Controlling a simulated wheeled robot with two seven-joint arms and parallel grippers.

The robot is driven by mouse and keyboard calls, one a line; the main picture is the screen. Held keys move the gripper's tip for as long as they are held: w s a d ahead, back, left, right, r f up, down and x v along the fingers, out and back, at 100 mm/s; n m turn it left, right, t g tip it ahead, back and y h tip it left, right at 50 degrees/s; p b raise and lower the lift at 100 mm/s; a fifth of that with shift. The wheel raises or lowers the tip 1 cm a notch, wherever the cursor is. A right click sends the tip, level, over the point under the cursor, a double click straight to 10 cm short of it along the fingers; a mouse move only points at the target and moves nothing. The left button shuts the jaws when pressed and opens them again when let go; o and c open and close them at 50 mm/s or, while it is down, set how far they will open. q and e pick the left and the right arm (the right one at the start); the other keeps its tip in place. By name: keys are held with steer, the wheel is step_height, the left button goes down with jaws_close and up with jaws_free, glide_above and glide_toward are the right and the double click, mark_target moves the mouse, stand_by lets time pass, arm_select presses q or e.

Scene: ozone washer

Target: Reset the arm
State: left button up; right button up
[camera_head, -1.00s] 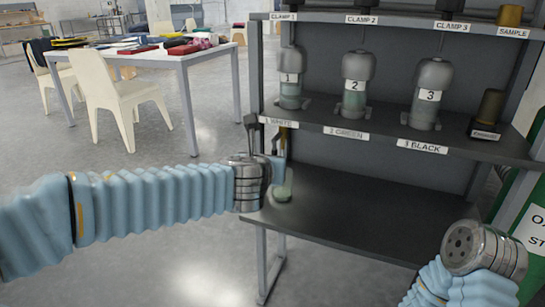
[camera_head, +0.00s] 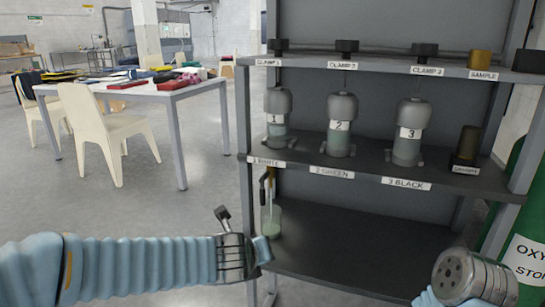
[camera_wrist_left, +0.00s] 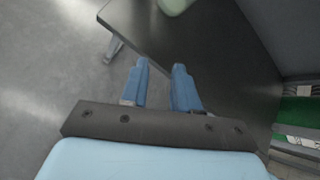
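My left arm comes in from the left in the head view. Its gripper (camera_head: 264,250) is near the left front edge of the lower shelf (camera_head: 345,245), in front of and below a clear container with green liquid (camera_head: 271,221). The left wrist view shows its two blue fingers (camera_wrist_left: 160,72) apart with nothing between them. A pale green thing at the top of that view (camera_wrist_left: 174,5) looks like the container, ahead of the fingers and apart from them. My right arm ends in a round metal wrist at the lower right of the head view; no fingers show there.
Bottles labelled 1 (camera_head: 278,118), 2 (camera_head: 341,125) and 3 (camera_head: 409,132) stand on the middle shelf. A green oxygen cylinder (camera_head: 527,215) is at the right. A white table (camera_head: 165,92) and chairs (camera_head: 98,130) stand at the back left, with open floor before them.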

arm_select(q)
steer(key=s+f+n+g+h+p, duration=0.1)
steer(key=s+f+n+g, duration=0.15)
steer(key=f+n, duration=0.35)
steer(key=s+a+f+n+g+p, duration=0.1)
steer(key=s+f+n+g, duration=0.2)
steer(key=f, duration=0.6)
steer(key=s+f+n+g+h+p, duration=0.1)
steer(key=s+f+n+g, duration=0.15)
steer(key=f+n, duration=0.4)
steer(key=s+a+f+n, duration=0.2)
steer(key=s+f+n, duration=0.3)
steer(key=f+n, duration=0.2)
steer(key=s+a+f+n+p, duration=0.1)
steer(key=s+a+f+n, duration=0.2)
steer(key=n, duration=0.9)
steer(key=s+f, duration=0.3)
steer(key=shift+s+a+f+g+p, duration=0.15)
steer(key=shift+a+f+g+p, duration=0.05)
steer(key=shift+f+g+p, duration=0.15)
